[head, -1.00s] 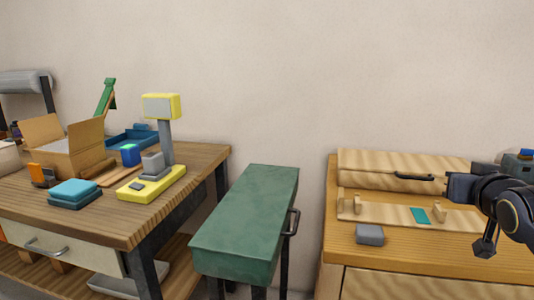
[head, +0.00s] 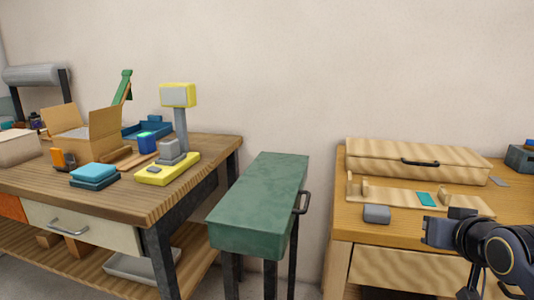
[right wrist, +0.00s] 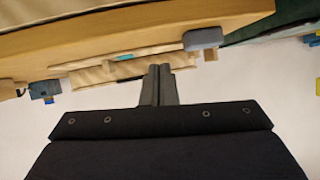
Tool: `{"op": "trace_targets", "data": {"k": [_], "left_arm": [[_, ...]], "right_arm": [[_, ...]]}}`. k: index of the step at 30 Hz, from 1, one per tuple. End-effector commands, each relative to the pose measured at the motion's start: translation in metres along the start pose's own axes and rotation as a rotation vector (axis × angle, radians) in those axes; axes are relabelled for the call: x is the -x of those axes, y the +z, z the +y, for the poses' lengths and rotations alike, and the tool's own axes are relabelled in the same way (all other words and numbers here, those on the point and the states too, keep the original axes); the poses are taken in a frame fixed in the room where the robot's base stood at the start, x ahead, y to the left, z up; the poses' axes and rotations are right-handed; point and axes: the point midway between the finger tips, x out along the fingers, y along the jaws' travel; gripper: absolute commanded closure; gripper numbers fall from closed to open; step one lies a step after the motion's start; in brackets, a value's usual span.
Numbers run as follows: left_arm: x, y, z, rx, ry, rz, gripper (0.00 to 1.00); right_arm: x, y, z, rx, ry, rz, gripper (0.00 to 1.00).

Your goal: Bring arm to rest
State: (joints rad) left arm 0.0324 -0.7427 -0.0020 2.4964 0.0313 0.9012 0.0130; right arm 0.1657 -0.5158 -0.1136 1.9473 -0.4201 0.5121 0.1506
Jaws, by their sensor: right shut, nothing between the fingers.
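My right gripper (head: 432,232) is at the right of the head view, in front of the right-hand wooden workbench (head: 420,238). In the right wrist view its two dark fingers (right wrist: 158,72) are together with nothing between them. The gripper holds nothing and appears clear of the bench and its objects. My left gripper is not in the head view.
On the right bench are a wooden case (head: 400,160), a wooden rack (head: 385,192) with a teal patch, and a grey block (head: 376,214). A green cabinet (head: 262,200) stands left of it. A cluttered workbench (head: 130,208) holds a yellow scale (head: 165,170).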

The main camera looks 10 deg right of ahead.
Motion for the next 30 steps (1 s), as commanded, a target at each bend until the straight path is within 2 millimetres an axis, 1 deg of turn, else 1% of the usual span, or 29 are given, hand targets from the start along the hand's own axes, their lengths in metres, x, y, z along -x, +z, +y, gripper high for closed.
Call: {"op": "trace_targets", "data": {"k": [1, 2, 5, 6, 8, 9, 12, 15, 21, 27, 28, 29, 30], "left_arm": [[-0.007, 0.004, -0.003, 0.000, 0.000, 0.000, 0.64], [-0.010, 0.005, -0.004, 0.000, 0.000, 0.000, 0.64], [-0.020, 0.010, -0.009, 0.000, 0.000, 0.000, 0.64], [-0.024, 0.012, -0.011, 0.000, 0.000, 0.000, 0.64], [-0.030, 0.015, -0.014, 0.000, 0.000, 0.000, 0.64], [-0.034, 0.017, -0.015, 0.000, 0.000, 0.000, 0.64], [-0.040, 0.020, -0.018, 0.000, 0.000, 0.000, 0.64], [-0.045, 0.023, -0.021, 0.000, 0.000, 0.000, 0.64], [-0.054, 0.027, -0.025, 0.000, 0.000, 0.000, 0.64], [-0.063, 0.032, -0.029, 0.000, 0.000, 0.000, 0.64], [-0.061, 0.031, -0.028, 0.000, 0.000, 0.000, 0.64], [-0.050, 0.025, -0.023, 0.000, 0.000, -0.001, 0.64], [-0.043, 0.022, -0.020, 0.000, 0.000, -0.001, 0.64]], "right_arm": [[-0.003, 0.023, -0.009, -0.002, -0.025, -0.036, 1.00], [-0.003, 0.036, -0.015, -0.005, -0.042, -0.060, 1.00], [-0.004, 0.085, -0.036, -0.010, -0.103, -0.155, 1.00], [-0.003, 0.109, -0.046, -0.011, -0.132, -0.201, 1.00], [0.001, 0.145, -0.061, -0.010, -0.177, -0.271, 1.00], [0.004, 0.166, -0.069, -0.009, -0.203, -0.314, 1.00], [0.011, 0.208, -0.086, -0.006, -0.256, -0.403, 1.00], [0.019, 0.242, -0.098, 0.001, -0.298, -0.474, 1.00], [0.034, 0.297, -0.115, 0.011, -0.366, -0.590, 1.00], [0.049, 0.345, -0.127, 0.025, -0.422, -0.691, 1.00], [0.052, 0.348, -0.128, 0.026, -0.428, -0.702, 1.00], [0.058, 0.333, -0.129, 0.025, -0.426, -0.697, 1.00], [0.061, 0.326, -0.130, 0.024, -0.425, -0.696, 1.00]]}}
